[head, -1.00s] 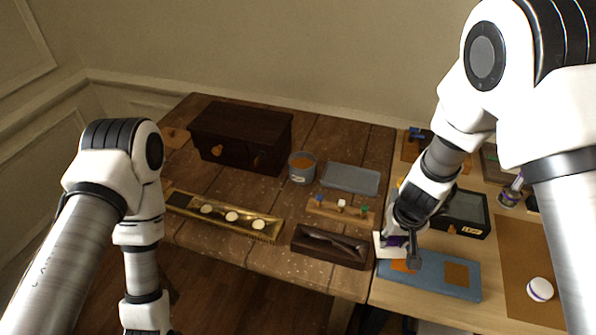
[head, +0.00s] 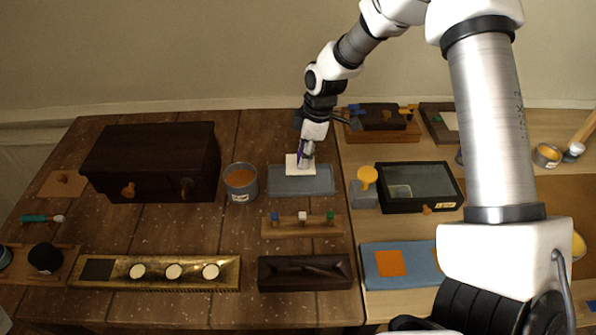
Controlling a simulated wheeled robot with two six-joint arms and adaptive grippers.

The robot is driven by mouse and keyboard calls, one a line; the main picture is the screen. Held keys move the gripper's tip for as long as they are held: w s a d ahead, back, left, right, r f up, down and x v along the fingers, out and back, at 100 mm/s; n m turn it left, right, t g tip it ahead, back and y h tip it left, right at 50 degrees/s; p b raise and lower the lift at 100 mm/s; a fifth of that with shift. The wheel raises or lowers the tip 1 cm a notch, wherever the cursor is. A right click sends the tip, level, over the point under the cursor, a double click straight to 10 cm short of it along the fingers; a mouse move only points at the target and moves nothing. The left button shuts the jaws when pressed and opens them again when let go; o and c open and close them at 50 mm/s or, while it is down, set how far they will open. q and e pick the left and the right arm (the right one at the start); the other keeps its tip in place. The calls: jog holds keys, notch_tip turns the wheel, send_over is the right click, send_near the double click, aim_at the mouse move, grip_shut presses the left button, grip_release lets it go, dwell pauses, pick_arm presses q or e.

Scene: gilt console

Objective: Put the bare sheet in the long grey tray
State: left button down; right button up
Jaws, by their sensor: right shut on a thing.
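The bare sheet (head: 294,168) is a small pale, nearly white square. My right gripper (head: 305,158) is shut on it, reaching down from the upper right. The sheet is over the left back part of the long grey tray (head: 318,186), a shallow blue-grey tray on the dark wooden table. I cannot tell whether the sheet touches the tray floor. The rest of the tray looks empty. My left gripper is out of view.
A grey tin (head: 240,190) stands left of the tray, and a wooden rack (head: 290,232) with small coloured blocks lies in front. Right are a black glass-lidded case (head: 420,188) and a blue mat (head: 395,283) with orange squares. A dark chest (head: 150,160) stands back left.

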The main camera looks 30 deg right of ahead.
aim_at(301, 181)
jog(key=f, duration=0.6)
jog(key=shift+w+d+f, duration=0.1)
jog(key=shift+w+d, duration=0.05)
jog(key=shift+w, duration=0.05)
jog(key=shift+s+f, duration=0.1)
jog(key=shift+f, duration=0.2)
jog(key=o, duration=1.1)
jog(key=shift+r+p, duration=0.3)
jog(key=r, duration=0.3)
jog(key=d+r, duration=0.1)
jog(key=r, duration=0.3)
jog(key=s+r+b, duration=0.1)
jog(key=r, duration=0.3)
jog(key=shift+d+r, duration=0.25)
jog(key=shift+d, duration=0.15)
